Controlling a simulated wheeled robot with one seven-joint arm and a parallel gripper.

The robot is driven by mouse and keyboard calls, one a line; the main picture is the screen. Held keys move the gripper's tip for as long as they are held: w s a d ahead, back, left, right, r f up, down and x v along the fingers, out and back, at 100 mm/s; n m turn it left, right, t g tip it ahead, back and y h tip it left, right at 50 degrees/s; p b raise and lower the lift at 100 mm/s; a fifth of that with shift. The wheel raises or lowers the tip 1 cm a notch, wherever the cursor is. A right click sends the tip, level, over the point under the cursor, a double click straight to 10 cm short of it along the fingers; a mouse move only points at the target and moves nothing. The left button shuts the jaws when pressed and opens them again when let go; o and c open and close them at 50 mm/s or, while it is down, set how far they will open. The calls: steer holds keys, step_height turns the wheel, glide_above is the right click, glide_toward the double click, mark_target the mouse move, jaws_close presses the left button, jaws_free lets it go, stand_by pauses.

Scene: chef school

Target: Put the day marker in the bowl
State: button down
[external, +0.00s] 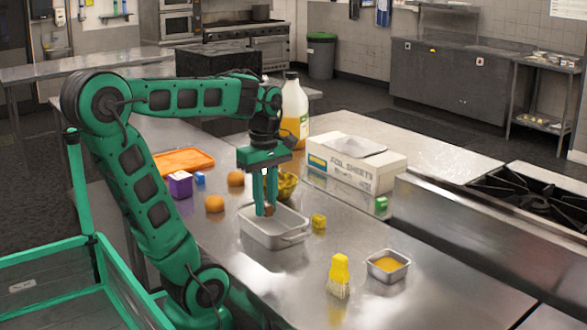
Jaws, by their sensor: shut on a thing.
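My gripper (265,206) points straight down over the metal pan (275,241) on the steel counter. Its fingers are shut on a small brown block (269,211), mostly hidden between them, which may be a day marker. I cannot tell whether the block is above the pan or down inside it. A yellow-green bowl (289,187) stands just behind the gripper and is partly hidden by it. Other small blocks lie on the counter: a blue one (199,179), a yellow one (319,222) and a green one (381,204).
A foil sheets box (368,175) and a juice jug (294,105) stand behind. Oranges (215,204), a purple box (180,186) and an orange tray (184,160) are at left. A yellow brush (339,275) and a small filled metal tin (388,266) are in front right.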

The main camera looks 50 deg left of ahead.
steer(key=w+a+r, duration=0.4)
steer(key=w+a, duration=0.6)
steer(key=w, duration=0.3)
steer(key=w+a, duration=0.4)
steer(key=a, duration=0.4)
steer(key=w+a, duration=0.5)
steer(key=a, duration=0.2)
steer(key=shift+s+f, duration=0.1)
steer(key=shift+f, duration=5.5)
steer(key=c, duration=1.5)
jaws_free()
steer(key=shift+r, duration=0.1)
